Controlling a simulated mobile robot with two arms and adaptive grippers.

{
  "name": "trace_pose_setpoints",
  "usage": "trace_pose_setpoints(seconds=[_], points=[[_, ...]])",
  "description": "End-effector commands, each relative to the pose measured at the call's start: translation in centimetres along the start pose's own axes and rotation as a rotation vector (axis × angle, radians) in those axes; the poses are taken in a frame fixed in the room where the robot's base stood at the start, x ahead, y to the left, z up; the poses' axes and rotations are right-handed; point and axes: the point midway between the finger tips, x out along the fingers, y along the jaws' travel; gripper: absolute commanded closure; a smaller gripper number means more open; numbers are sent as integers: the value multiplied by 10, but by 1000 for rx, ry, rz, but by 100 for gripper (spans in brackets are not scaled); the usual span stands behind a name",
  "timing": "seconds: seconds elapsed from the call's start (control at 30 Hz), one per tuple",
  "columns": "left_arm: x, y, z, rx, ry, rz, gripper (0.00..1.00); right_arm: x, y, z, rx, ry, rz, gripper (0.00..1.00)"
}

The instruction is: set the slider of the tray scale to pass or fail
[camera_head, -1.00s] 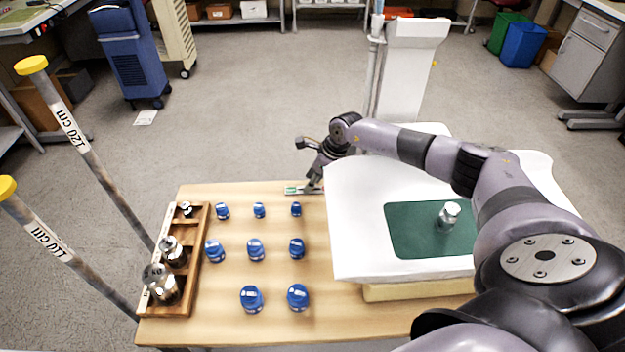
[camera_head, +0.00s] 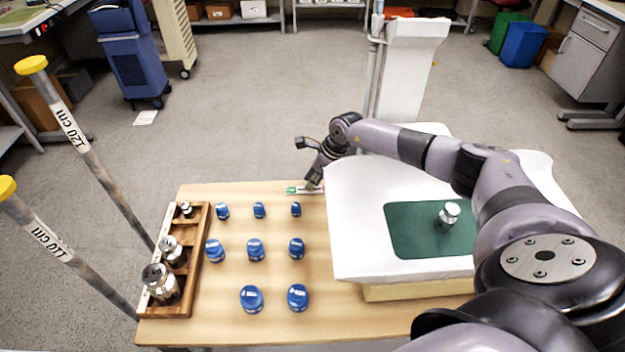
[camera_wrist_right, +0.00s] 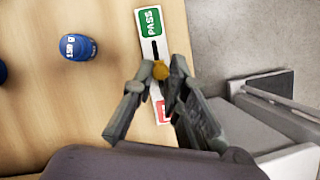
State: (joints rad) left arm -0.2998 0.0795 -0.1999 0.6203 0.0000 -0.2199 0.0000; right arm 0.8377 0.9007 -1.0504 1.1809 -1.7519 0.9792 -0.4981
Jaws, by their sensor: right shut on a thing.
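The slider plate (camera_head: 291,190) lies at the far edge of the wooden table. In the right wrist view its green PASS end (camera_wrist_right: 151,22) is at the top and its red end (camera_wrist_right: 162,112) is lower down, partly hidden by the fingers. A dark slot runs between them. My right gripper (camera_head: 312,186) is over the plate; in the wrist view its fingertips (camera_wrist_right: 152,76) are shut on the yellow-orange slider knob (camera_wrist_right: 160,70), between the two ends of the plate. My left gripper is not in view.
Several blue weights (camera_head: 255,249) stand on the table, one labelled 150 g (camera_wrist_right: 78,47) near the plate. A wooden rack (camera_head: 201,245) holds metal weights at left. A white-covered block (camera_head: 355,215) with a green mat (camera_head: 405,240) and a metal weight (camera_head: 447,215) is at right.

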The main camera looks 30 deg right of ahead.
Motion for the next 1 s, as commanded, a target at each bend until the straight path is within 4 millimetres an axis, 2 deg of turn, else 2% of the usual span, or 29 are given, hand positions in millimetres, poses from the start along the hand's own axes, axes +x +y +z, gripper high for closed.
trace_pose_setpoints(seconds=[0.13, 0.37, 0.63, 0.67, 1.0], points=[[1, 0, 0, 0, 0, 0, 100, -2, -3, -3, 2, -1, -2, 100], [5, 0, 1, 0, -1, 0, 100, -13, -16, -31, 2, 0, -4, 100], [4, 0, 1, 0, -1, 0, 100, -15, -17, -33, 1, 0, -5, 100], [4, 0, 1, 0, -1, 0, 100, -15, -17, -33, 1, 1, -5, 85], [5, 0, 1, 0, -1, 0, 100, -14, -16, -32, 0, 0, -2, 65]])
